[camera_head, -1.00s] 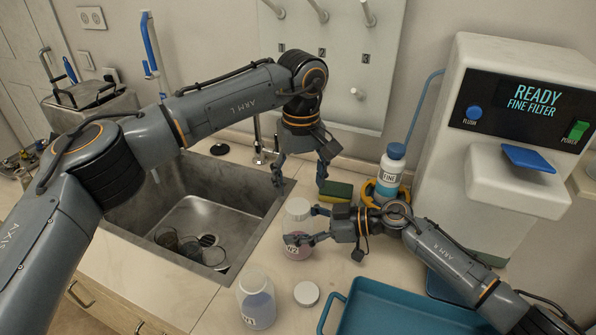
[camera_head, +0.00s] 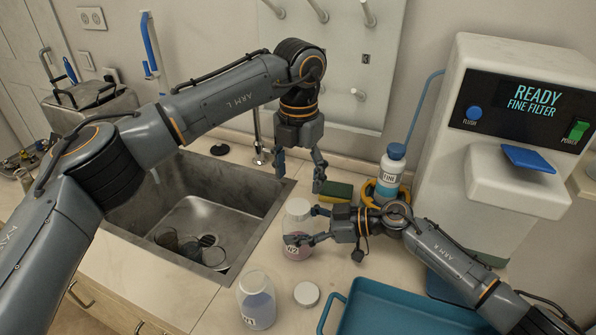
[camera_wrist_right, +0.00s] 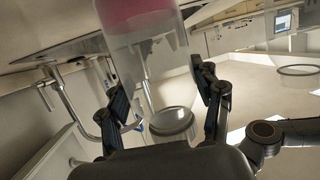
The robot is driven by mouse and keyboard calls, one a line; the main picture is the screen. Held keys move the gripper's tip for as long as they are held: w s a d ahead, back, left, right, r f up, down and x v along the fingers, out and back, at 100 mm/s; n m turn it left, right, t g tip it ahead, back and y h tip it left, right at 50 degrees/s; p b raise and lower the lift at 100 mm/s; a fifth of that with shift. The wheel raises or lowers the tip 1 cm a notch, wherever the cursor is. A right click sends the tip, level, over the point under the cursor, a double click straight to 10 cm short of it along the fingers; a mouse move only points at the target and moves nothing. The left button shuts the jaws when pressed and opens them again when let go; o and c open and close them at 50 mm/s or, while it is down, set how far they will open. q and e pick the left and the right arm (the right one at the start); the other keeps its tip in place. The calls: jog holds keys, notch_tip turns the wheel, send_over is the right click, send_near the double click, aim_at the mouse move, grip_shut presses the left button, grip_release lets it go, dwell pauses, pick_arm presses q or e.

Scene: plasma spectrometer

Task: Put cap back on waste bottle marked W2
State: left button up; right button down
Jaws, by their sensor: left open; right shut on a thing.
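The waste bottle marked W2 (camera_head: 297,252) stands on the counter right of the sink, with pink liquid low in it. My right gripper (camera_head: 300,226) is shut on it from the right. In the right wrist view the W2 bottle (camera_wrist_right: 150,60) appears upside down between the fingers, its round neck rim (camera_wrist_right: 172,121) seemingly uncapped. My left gripper (camera_head: 298,171) is open and empty, pointing down above and behind the bottle, apart from it. A white round cap (camera_head: 306,294) lies on the counter in front of W2, beside a second bottle (camera_head: 256,302) with bluish liquid.
The sink (camera_head: 185,225) is on the left with dark round items in it. A teal tray (camera_head: 385,315) lies at the front right. Behind W2 are a sponge (camera_head: 336,191) and a FINE bottle (camera_head: 389,172) in a yellow ring. The filter machine (camera_head: 515,110) stands on the right.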

aim_at(298, 206)
pick_arm(q)
jog(key=n, duration=0.6)
jog(key=shift+r, duration=0.2)
pick_arm(e)
jog(key=shift+f, duration=0.1)
pick_arm(q)
jog(key=shift+f, duration=0.1)
jog(key=shift+f, duration=3.9)
jog(key=shift+c, duration=0.4)
jog(key=c, duration=1.1)
jog(key=m, duration=0.6)
jog(key=shift+m, duration=0.3)
jog(key=shift+c, duration=0.3)
jog(key=m, duration=0.8)
jog(key=o, duration=1.4)
